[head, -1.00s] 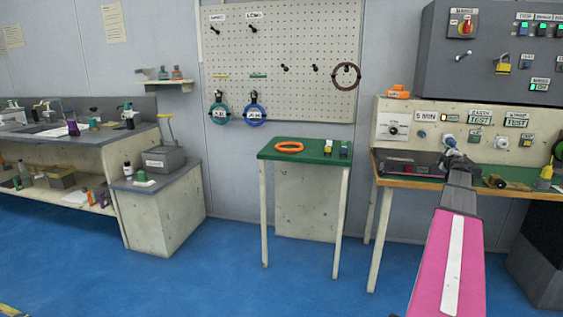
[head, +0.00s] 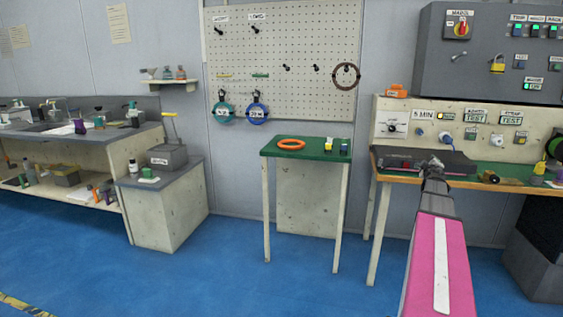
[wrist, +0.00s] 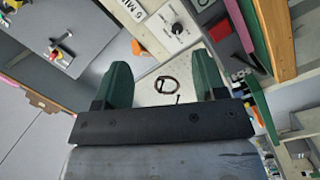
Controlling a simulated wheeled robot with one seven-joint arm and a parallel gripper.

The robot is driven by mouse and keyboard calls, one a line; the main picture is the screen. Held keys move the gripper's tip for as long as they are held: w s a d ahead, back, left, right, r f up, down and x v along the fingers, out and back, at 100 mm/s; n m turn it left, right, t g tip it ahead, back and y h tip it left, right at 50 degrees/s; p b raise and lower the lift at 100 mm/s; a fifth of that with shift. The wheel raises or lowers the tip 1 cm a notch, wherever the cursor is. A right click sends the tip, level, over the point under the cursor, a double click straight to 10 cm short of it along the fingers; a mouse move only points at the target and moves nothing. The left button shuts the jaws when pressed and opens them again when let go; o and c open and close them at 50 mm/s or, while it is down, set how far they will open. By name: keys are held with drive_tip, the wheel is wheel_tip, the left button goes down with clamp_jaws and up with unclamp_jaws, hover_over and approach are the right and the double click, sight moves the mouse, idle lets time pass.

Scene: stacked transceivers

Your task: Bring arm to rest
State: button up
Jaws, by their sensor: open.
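My arm reaches up from the lower right of the head view, with a pink link bearing a white stripe. My gripper (head: 432,163) is at its far end, small and seen from behind, in front of the workbench (head: 376,172). In the wrist view my gripper (wrist: 162,82) shows two green fingers spread wide apart. Nothing is held between them. The brown ring (wrist: 171,90) on the pegboard shows in the gap, well beyond the fingertips.
A green-topped table (head: 316,148) with an orange ring (head: 291,144) stands left of my arm. The control panel (head: 415,127) and grey cabinet (head: 440,70) are behind the bench. A grey-topped cabinet (head: 165,215) stands further left. Blue floor between is clear.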

drive_tip(key=s+a+f+m+g, duration=0.4)
drive_tip(key=s+a+f, duration=0.2)
drive_tip(key=a+f, duration=0.45)
drive_tip(key=s+a+f+m+g, duration=0.3)
drive_tip(key=s+a+f+g, duration=0.15)
drive_tip(key=a+f, duration=0.65)
drive_tip(key=s+a+f+g+y, duration=0.3)
drive_tip(key=s+a+f+g, duration=0.1)
drive_tip(key=s+a, duration=0.6)
drive_tip(key=s+a+f+g+y, duration=0.4)
drive_tip(key=s+a+f, duration=0.2)
drive_tip(key=s+a, duration=0.4)
drive_tip(key=a, duration=0.4)
drive_tip(key=shift+s+a, duration=0.25)
drive_tip(key=shift+a, duration=0.15)
